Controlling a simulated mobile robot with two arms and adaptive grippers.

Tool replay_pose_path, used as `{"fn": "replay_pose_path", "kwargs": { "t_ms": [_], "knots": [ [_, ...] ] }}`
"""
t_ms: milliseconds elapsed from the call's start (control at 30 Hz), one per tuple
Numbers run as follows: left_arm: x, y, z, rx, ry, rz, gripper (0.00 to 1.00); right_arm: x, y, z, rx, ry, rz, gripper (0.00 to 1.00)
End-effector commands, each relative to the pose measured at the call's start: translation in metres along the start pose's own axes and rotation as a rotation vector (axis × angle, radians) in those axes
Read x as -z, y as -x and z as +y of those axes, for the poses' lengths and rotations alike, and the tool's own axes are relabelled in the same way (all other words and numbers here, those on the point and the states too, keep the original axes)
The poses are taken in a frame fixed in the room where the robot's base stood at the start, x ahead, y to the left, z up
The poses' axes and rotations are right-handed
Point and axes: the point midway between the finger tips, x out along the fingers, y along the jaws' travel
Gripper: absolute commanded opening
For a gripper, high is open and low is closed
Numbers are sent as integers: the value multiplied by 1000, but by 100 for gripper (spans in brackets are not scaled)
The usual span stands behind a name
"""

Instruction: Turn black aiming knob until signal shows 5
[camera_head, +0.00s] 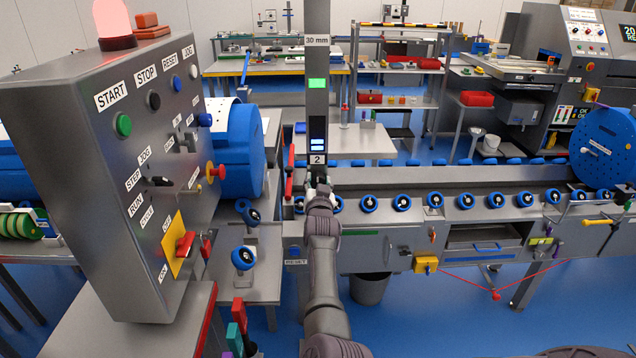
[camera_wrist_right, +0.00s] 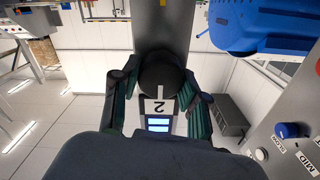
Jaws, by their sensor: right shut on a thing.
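The black aiming knob (camera_wrist_right: 163,75) is on the grey post (camera_head: 317,20). My right gripper (camera_head: 319,186) is shut on it, with one finger on each side in the right wrist view (camera_wrist_right: 160,92). In the head view my gripper hides the knob. Next to the knob is a plate (camera_head: 317,160) reading 2; it also shows upside down in the wrist view (camera_wrist_right: 158,106). The signal display (camera_head: 317,142) has light-blue bars lit; the wrist view shows two bars (camera_wrist_right: 158,125). My left gripper is not in view.
Higher on the post are a lit green panel (camera_head: 317,83) and a 30 mm label (camera_head: 317,40). A conveyor with blue rollers (camera_head: 465,201) runs to the right. A grey control box (camera_head: 130,190) with buttons stands close on the left.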

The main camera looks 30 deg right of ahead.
Motion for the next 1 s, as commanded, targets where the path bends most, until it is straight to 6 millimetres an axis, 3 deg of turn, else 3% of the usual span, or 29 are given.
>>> {"fn": "replay_pose_path", "kwargs": {
  "t_ms": [467, 1000],
  "knots": [
    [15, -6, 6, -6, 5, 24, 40, -1, 0, 0, 0, 112, -1, 9],
    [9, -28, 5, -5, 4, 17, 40, -1, 0, 0, -1, 563, 3, 9]
  ]
}}
